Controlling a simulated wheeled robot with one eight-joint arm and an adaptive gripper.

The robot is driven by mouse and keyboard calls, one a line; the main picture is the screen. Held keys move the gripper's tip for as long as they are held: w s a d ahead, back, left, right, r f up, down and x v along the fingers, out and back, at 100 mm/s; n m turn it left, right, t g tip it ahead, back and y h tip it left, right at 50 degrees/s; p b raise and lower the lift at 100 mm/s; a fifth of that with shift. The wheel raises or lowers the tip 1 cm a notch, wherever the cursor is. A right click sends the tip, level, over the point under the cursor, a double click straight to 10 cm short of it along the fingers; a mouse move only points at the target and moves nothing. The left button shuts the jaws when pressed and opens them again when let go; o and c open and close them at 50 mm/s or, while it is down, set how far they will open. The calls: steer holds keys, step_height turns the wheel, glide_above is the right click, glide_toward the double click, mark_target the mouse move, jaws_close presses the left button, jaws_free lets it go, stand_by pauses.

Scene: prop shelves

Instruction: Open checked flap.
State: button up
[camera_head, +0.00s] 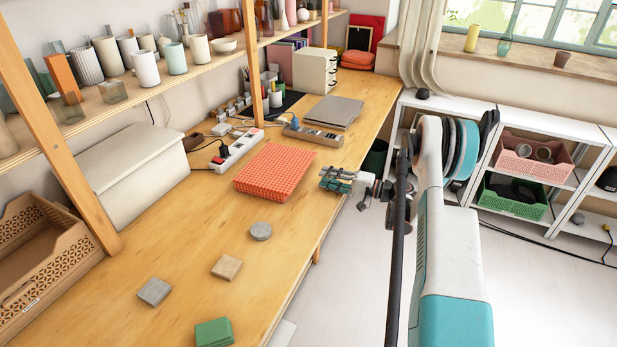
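A flat red-orange thing with a pale checked pattern (275,172) lies on the wooden table. It looks like the checked flap, and it lies flat and closed down. I cannot make out a hinge or a handle on it. My gripper (336,180) is just right of it, by the table's right edge, with a small gap between them in the picture. The gripper is small here, and I cannot tell how far its fingers are apart. I see nothing held in it.
A white power strip (238,150) lies behind left of the checked thing. A grey closed laptop-like slab (333,112) lies farther back. A round grey piece (261,231), a tan block (227,267), a grey block (154,291) and a green block (214,332) lie in front, with clear wood between them.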

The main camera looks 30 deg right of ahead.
steer(key=b+x, duration=0.2)
steer(key=x, duration=0.5)
steer(key=shift+w+a, duration=0.1)
steer(key=shift+w, duration=0.1)
jaws_close()
